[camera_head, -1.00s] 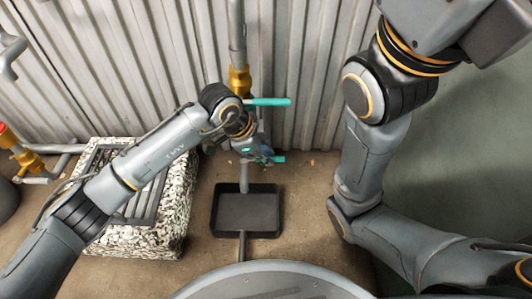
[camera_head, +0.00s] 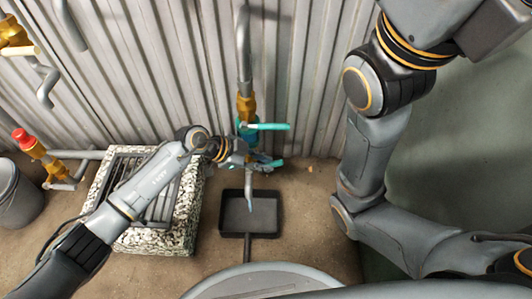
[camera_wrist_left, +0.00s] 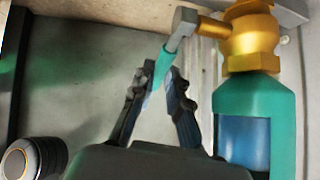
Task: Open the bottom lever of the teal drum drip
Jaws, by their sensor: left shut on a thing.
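The teal drum (camera_head: 247,132) hangs on a vertical grey pipe against the corrugated wall, with a brass fitting above it. An upper teal lever (camera_head: 268,126) sticks out to the right. The bottom teal lever (camera_head: 276,163) sits lower, partly hidden by my left gripper (camera_head: 265,161). In the left wrist view, a brass valve (camera_wrist_left: 250,40) joins the teal drum (camera_wrist_left: 228,100) with its blue window. A teal lever (camera_wrist_left: 163,64) on a grey arm runs between the fingertips of my left gripper (camera_wrist_left: 157,82), which is shut on it. My right gripper is outside the views.
A black tray (camera_head: 250,221) lies on the floor below the drum. A grated stone-edged drain (camera_head: 190,215) is at left, beside a red-capped brass valve (camera_head: 34,147) and a grey bucket (camera_head: 18,200). Another brass valve (camera_head: 14,35) is upper left. My right arm fills the right side.

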